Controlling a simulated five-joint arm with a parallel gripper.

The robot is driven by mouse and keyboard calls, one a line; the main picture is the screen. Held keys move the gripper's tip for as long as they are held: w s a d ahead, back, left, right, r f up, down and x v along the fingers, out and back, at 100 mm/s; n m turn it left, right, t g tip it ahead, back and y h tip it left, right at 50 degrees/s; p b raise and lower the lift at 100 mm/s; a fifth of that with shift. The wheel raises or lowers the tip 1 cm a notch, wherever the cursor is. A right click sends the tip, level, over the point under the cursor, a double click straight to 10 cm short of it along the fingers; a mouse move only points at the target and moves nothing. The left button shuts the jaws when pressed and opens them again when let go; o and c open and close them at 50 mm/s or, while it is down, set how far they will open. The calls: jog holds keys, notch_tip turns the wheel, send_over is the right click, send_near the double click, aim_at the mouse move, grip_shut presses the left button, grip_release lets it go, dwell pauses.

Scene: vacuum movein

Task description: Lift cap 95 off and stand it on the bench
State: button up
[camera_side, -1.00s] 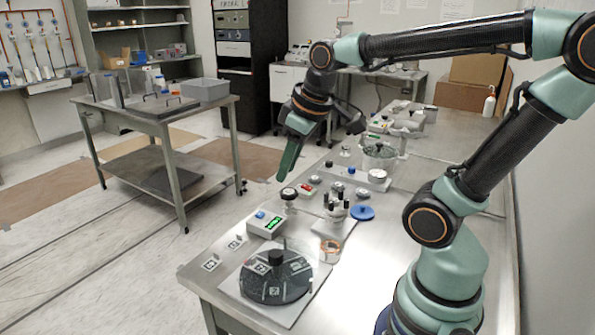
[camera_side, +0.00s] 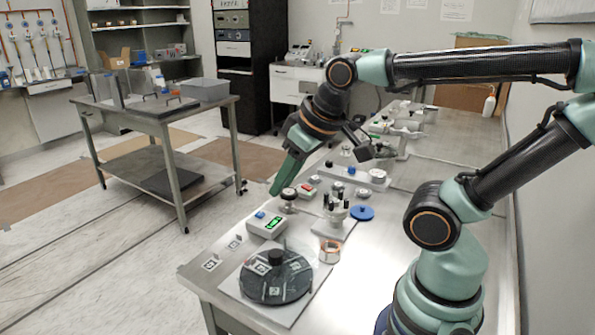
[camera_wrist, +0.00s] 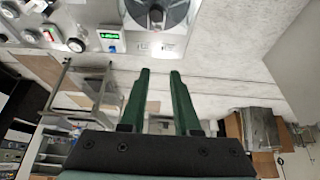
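No number 95 is readable, so I cannot tell which part is cap 95. A round dark lid with a black knob (camera_side: 275,275) lies on a pale plate at the bench's near end; its edge also shows at the top of the wrist view (camera_wrist: 157,14). A small dark-topped round piece (camera_side: 289,194) stands behind the green-display box. My gripper (camera_side: 275,190) points down and left near that piece, at the bench's left edge; I cannot judge the depth gap. In the wrist view my gripper (camera_wrist: 158,72) has its green fingers apart with nothing between them.
The green-display box (camera_side: 267,224), a red-button box (camera_side: 306,189), a black-knobbed fitting (camera_side: 336,212), a blue disc (camera_side: 362,212) and a copper-coloured ring (camera_side: 330,251) crowd the near bench (camera_side: 375,243). Clear bench surface lies right of them. A side table (camera_side: 160,112) stands left across the floor.

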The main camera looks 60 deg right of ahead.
dwell(0.4)
jog(key=o, duration=1.1)
jog(key=m+g, duration=0.6)
jog(key=m, duration=1.2)
send_over(336, 200)
notch_tip(336, 200, down, 6)
notch_tip(336, 200, down, 12)
jog(key=shift+f, duration=0.1)
